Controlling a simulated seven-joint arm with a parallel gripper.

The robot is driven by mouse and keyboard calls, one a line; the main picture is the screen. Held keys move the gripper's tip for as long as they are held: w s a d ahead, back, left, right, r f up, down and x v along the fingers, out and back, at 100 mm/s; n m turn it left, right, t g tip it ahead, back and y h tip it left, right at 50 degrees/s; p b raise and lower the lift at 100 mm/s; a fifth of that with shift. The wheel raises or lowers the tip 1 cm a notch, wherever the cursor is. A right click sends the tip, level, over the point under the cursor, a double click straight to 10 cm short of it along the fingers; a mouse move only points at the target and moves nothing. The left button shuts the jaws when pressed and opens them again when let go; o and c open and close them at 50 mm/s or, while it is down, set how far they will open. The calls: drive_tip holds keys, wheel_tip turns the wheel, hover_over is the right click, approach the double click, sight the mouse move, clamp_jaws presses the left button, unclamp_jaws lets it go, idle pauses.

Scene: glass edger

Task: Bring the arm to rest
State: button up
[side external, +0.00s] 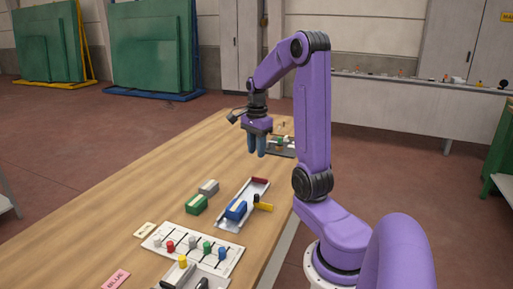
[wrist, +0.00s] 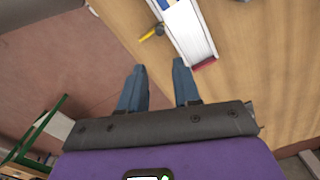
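My purple arm stands at the right of the side view, bent over the wooden table (side external: 120,195). My gripper (side external: 257,154) hangs above the table, fingers down, apart from everything on it. In the wrist view my gripper (wrist: 158,66) has its two blue-grey fingers spread, with nothing held between them. A white tray (side external: 230,222) lies nearer the camera than the gripper and holds a blue block (side external: 236,210). The tray also shows beyond the fingers in the wrist view (wrist: 185,30).
A yellow-and-black tool (side external: 263,206) lies by the tray. Green (side external: 196,205) and grey blocks (side external: 208,187) stand left of it. A white board (side external: 190,246) with coloured knobs is nearer the camera. A dark tray (side external: 281,151) lies beyond the gripper. The table's left side is bare.

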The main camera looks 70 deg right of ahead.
drive_tip(key=a+n, duration=1.7)
drive_tip(key=a, duration=0.5)
drive_tip(key=s+a+f+n, duration=0.1)
drive_tip(key=s+a+n, duration=0.9)
drive_tip(key=s+n, duration=0.5)
drive_tip(key=n, duration=0.3)
drive_tip(key=shift+a+f, duration=0.2)
drive_tip(key=shift+a, duration=0.2)
